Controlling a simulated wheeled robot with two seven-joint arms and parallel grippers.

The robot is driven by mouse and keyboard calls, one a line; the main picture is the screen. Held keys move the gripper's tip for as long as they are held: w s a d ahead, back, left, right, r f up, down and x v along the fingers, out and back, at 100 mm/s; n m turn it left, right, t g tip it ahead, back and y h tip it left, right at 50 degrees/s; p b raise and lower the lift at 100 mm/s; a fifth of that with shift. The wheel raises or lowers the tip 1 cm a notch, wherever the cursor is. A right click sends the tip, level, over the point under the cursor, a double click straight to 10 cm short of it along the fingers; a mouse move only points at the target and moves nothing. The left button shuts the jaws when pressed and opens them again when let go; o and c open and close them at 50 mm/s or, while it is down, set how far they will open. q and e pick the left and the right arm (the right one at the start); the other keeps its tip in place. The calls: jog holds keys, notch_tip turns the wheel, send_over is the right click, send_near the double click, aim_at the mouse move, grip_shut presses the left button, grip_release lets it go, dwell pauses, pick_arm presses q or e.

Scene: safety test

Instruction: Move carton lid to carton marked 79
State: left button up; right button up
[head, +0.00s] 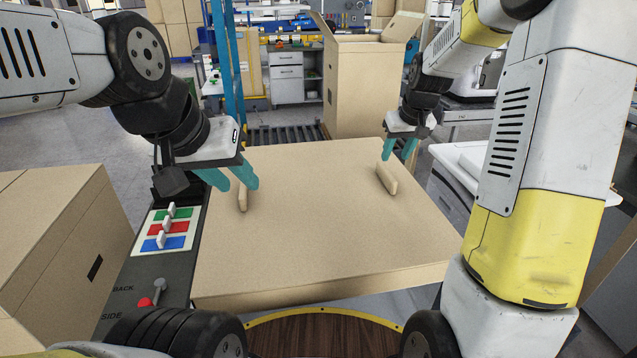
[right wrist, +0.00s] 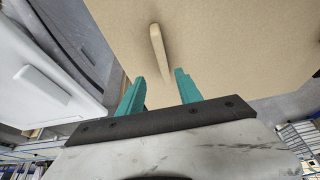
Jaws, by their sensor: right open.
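The carton lid (head: 310,235) is a wide, flat tan cardboard piece in front of me, with an upright handle near each side. My left gripper (head: 240,186) is open, its teal fingertips at the left handle (head: 243,198). My right gripper (head: 398,156) is open, with its fingertips close to the right handle (head: 388,179). In the right wrist view this handle (right wrist: 157,42) lies just beyond and between the fingers (right wrist: 160,80); I see no grip on it. An open, tall carton (head: 362,95) stands behind the lid. No number 79 is readable.
A closed carton (head: 60,245) stands at the left, beside a panel with green, red and blue switches (head: 168,229). A roller conveyor (head: 285,137) runs behind the lid. A white-topped unit (head: 460,165) is close at the right. A blue post (head: 227,60) stands at the back left.

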aim_at(387, 170)
jog(key=x, duration=0.8)
jog(key=shift+s+a+f, duration=0.15)
jog(key=shift+a+f, duration=0.1)
grip_shut()
jog(key=shift+r, duration=0.1)
dwell(1.0)
